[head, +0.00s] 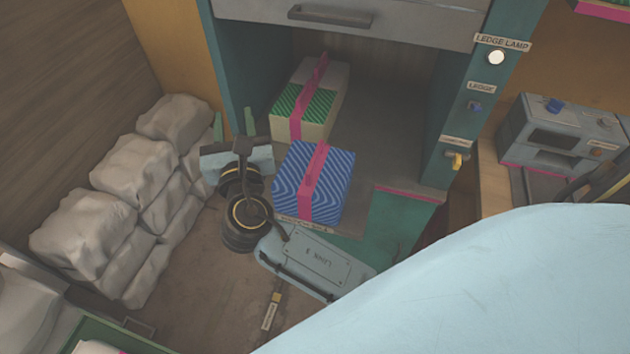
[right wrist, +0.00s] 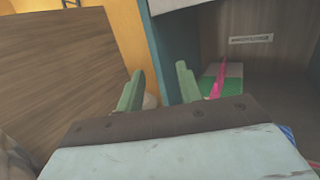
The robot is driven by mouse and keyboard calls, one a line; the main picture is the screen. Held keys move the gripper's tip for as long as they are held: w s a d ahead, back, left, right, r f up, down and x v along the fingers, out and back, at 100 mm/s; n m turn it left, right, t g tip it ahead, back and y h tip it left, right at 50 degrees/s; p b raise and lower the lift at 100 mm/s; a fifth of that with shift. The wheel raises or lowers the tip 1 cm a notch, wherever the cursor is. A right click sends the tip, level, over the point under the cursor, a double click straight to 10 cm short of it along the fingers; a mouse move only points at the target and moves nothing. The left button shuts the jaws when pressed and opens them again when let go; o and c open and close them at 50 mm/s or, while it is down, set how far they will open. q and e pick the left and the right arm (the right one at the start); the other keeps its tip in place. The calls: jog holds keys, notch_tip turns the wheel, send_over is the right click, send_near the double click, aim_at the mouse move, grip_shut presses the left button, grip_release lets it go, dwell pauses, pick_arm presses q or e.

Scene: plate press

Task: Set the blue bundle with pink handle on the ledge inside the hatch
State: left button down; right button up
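The blue bundle (head: 330,187), wavy-striped with a pink band and handle (head: 315,175), sits on the ledge (head: 385,150) inside the open hatch, close to its front edge. A sliver of blue shows at the lower right of the right wrist view (right wrist: 288,131). My right gripper (head: 234,124) is just left of the bundle, apart from it, near the hatch's left post. Its two green fingers are spread with nothing between them, as the right wrist view also shows (right wrist: 159,87). My left gripper is not in view.
A green-and-pale bundle with a pink handle (head: 309,105) stands behind the blue one on the ledge. The hatch door (head: 350,18) is raised above. Pale sacks (head: 130,170) are piled at left.

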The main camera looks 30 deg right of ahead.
aim_at(314, 160)
jog(key=s+d+f+m+g+h, duration=0.3)
jog(key=s+d+f+m+g, duration=0.25)
jog(key=s+f+g, duration=0.4)
jog(key=shift+m, duration=0.35)
jog(key=x, duration=0.4)
jog(key=f+x, duration=0.1)
jog(key=x, duration=0.3)
jog(key=shift+s+a, duration=0.15)
jog(key=shift+a, duration=0.05)
jog(key=shift+s+d+b+x, duration=0.15)
jog(key=shift+s+b+x, duration=0.05)
jog(key=shift+x, duration=1.1)
jog(key=shift+s+d+b+x, duration=0.15)
jog(key=shift+x, duration=1.15)
jog(key=shift+f, duration=0.1)
grip_shut()
